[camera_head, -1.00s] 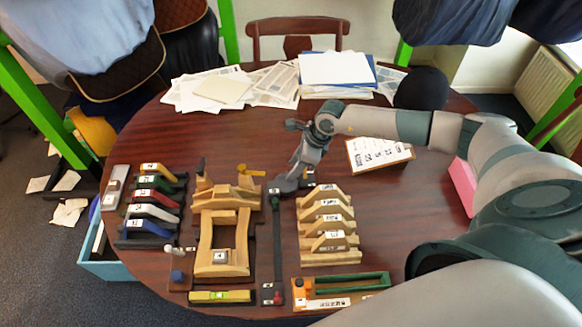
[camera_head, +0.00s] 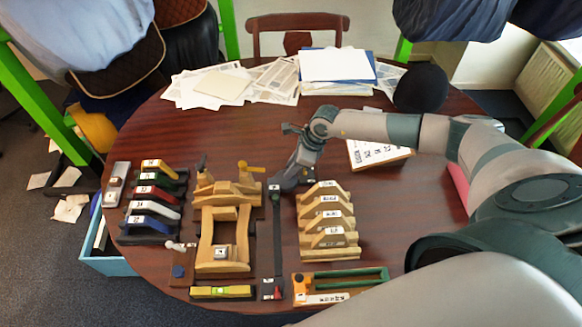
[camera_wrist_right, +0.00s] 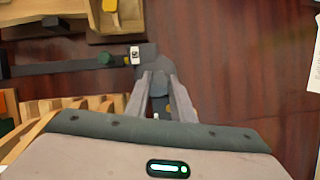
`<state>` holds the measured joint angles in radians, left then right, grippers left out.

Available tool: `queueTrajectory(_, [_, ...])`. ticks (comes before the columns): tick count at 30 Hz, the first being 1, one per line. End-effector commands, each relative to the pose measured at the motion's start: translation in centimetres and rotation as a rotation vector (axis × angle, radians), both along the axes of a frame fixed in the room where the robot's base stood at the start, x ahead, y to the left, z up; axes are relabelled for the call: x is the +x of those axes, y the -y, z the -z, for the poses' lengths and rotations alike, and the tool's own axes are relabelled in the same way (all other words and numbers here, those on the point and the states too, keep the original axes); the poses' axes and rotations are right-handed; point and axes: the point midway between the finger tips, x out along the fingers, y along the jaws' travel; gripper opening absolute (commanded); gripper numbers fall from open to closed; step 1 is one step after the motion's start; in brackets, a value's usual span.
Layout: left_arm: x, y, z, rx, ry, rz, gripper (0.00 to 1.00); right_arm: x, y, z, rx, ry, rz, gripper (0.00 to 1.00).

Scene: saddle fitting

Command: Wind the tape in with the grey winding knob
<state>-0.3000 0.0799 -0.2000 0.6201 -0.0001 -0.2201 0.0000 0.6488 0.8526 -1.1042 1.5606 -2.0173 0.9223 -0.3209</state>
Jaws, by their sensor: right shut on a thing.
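My right gripper (camera_head: 281,184) is at the far end of a long dark strip gauge (camera_head: 277,235) on the table. In the right wrist view its two fingers (camera_wrist_right: 160,80) come together on a small grey knob (camera_wrist_right: 159,86), mostly hidden between them. Beside the fingertips is the strip's dark grey end housing (camera_wrist_right: 147,55), with a white label. A green knob (camera_wrist_right: 104,59) sits on the strip near that end. A dark block (camera_head: 272,289) with a white label and red edge is at its near end. I cannot make out the tape separately. My left gripper is not in view.
A wooden saddle-tree frame (camera_head: 205,240) stands left of the strip. A wooden rack of stepped pieces (camera_head: 330,253) stands close on its right. The table's middle, beyond the gripper, is clear.

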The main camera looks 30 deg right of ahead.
Motion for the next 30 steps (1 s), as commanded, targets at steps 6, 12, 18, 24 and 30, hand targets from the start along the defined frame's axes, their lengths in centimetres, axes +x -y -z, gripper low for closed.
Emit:
queueTrajectory(6, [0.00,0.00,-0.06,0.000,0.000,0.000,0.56,-0.11,-0.16,-0.01,0.001,0.000,0.089,0.00])
queueTrajectory(12, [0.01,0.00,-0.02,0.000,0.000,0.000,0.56,-0.10,-0.19,-0.05,0.001,0.000,0.174,0.00])
queueTrajectory(18, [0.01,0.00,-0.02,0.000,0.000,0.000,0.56,-0.06,-0.16,-0.09,0.001,0.002,0.183,0.00])
queueTrajectory(24, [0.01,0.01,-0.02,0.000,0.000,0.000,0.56,-0.05,-0.16,-0.11,0.001,0.002,0.182,0.40])
queueTrajectory(30, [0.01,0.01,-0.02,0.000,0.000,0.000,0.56,-0.07,-0.15,-0.08,0.000,0.001,0.182,0.40])
